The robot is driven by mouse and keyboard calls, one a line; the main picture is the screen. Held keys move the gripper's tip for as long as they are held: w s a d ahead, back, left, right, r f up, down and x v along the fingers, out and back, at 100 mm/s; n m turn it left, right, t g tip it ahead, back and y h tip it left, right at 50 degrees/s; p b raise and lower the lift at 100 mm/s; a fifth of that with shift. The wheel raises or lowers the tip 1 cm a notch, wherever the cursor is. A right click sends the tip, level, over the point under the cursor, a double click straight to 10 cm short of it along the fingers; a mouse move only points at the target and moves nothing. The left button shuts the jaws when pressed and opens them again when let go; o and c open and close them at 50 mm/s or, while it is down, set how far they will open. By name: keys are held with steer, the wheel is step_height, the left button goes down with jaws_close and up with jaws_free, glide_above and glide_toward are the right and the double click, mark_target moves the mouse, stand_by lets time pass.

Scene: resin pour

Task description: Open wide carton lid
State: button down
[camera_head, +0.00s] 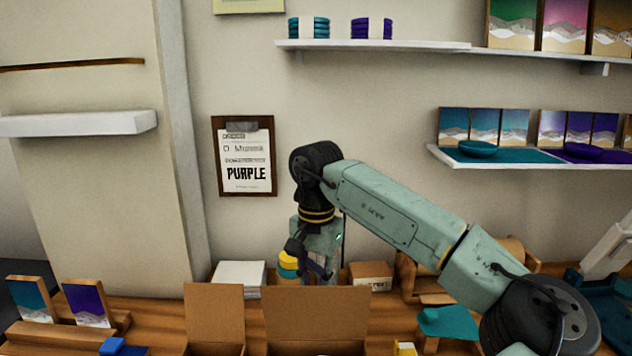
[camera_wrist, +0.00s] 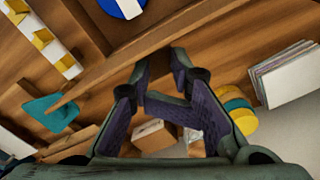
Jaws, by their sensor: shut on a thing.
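The wide carton's brown lid (camera_head: 316,318) stands up at the front of the bench in the head view. The lower carton body is cut off by the frame. In the wrist view the lid (camera_wrist: 92,85) shows as a thin slanting board edge. My gripper (camera_head: 316,272) points down at the lid's top edge in the head view. In the wrist view my gripper (camera_wrist: 160,65) has its fingertips on either side of that edge, shut on the lid. The exact contact is partly hidden by the fingers.
A narrower brown carton (camera_head: 213,312) stands left of the lid. Behind are a white paper stack (camera_head: 240,275), yellow and teal jars (camera_head: 288,263) close to my gripper, and a small box (camera_head: 371,275). A clipboard (camera_head: 244,157) reading PURPLE hangs on the wall.

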steer(key=shift+w+a+f+p, duration=0.15)
steer(key=shift+w+f, duration=0.1)
steer(key=shift+w, duration=0.4)
steer(key=shift+w+d+f+p, duration=0.1)
steer(key=shift+w+f+p, duration=0.1)
steer(key=shift+w, duration=0.4)
step_height(320, 180, up, 9)
steer(key=shift+r, duration=0.15)
stand_by(0.7)
